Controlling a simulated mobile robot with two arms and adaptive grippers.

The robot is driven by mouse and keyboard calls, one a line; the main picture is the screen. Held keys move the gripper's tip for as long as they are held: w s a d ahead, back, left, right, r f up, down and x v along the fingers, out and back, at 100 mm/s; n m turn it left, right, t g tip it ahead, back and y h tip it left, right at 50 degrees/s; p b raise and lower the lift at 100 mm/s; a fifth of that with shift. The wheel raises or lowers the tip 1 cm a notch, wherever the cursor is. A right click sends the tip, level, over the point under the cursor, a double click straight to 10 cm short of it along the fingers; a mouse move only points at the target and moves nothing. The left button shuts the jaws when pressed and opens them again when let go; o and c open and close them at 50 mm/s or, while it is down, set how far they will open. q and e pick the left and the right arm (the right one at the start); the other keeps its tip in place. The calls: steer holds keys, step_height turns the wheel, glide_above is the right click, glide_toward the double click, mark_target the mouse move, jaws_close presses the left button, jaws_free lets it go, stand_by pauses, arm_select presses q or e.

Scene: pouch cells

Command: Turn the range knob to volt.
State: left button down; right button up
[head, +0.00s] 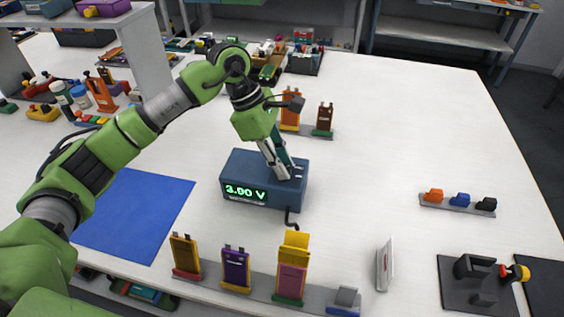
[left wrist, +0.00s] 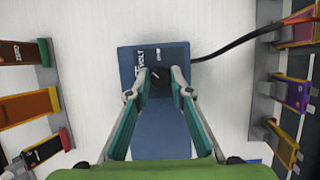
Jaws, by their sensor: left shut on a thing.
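The blue meter (head: 235,172) stands on the white table with a lit green display that ends in V; its middle digit is hard to read. In the left wrist view its top (left wrist: 158,145) carries white lettering, VOLT on the left and OHM on the right. The dark range knob (left wrist: 160,76) has a light pointer mark that looks tilted toward the VOLT side. My left gripper (head: 290,176) reaches down onto the meter's top, shut on the knob, with a finger on each side in the left wrist view (left wrist: 162,76). The knob is hidden in the head view. My right gripper is out of view.
A rack (head: 260,284) with several upright coloured pouch cells stands in front of the meter, and more cells stand behind it. A blue mat (head: 135,215) lies to the left. A dark cable (left wrist: 225,53) leaves the meter.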

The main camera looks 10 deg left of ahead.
arm_select(q)
steer(key=c, duration=1.8)
jaws_free()
steer(key=shift+r, duration=0.1)
steer(key=v, duration=1.2)
